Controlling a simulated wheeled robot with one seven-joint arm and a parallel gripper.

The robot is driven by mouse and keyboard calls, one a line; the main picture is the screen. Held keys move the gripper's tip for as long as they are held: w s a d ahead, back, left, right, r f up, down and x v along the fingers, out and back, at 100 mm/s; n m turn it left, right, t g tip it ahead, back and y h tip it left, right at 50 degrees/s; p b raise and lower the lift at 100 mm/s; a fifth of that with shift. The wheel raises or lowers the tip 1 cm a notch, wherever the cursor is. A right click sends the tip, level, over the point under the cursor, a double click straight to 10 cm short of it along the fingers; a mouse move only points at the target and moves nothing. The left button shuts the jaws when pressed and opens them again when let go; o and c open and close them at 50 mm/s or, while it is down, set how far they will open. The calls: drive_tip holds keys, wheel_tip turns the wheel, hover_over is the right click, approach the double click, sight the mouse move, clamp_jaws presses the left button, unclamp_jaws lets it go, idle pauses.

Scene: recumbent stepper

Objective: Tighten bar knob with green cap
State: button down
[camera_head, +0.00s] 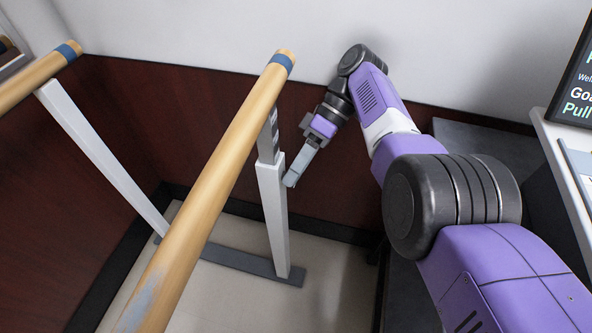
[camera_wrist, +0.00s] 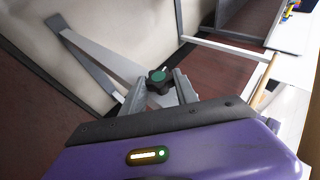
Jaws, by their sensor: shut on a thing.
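The black knob with a green cap (camera_wrist: 157,76) shows in the wrist view, between the two grey fingers of my gripper (camera_wrist: 160,88). The fingers are shut on the knob, one on each side. In the head view my gripper (camera_head: 291,181) reaches down to the side of the white upright post (camera_head: 271,205) under the near wooden bar (camera_head: 225,165). The knob is hidden there behind the fingers. The knob's exact turn cannot be told.
A second wooden bar (camera_head: 35,80) on a slanted white post (camera_head: 100,155) stands at the left. A grey floor foot (camera_head: 235,262) carries the near post. A dark red wall panel (camera_head: 335,205) is close behind. A white desk with a screen (camera_head: 573,100) is at the right.

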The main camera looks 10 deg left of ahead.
drive_tip(key=c, duration=0.9)
unclamp_jaws()
drive_tip(key=shift+c, duration=0.2)
drive_tip(key=shift+r, duration=0.15)
wheel_tip(320, 180, up, 20)
drive_tip(key=p, duration=1.9)
drive_tip(key=shift+p, duration=0.35)
